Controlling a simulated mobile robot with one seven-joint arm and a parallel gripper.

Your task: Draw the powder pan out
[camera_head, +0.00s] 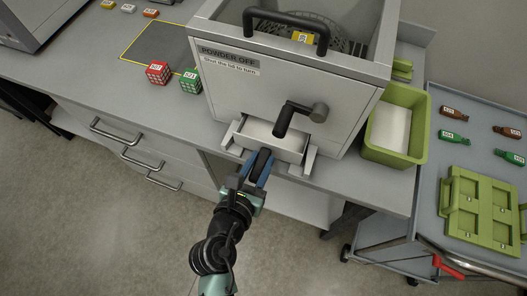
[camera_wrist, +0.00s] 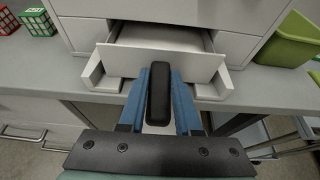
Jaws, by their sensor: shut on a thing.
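The powder pan (camera_head: 268,140) is a pale, shallow drawer low in the front of the grey machine (camera_head: 270,95). It stands partly out between two light side guides; in the wrist view the pan (camera_wrist: 115,62) shows its front wall and some of its inside. Its back end is hidden in the machine. My gripper (camera_head: 258,166) is in front of the pan, its blue fingers shut on the black pan handle (camera_wrist: 158,92), one finger on each side.
A black crank (camera_head: 295,117) sticks out above the pan. A green bin (camera_head: 395,125) stands right of the machine. Red (camera_head: 158,72) and green (camera_head: 190,82) cubes sit left. A cart (camera_head: 475,155) with bottles and a green tray is at right. Floor before the bench is clear.

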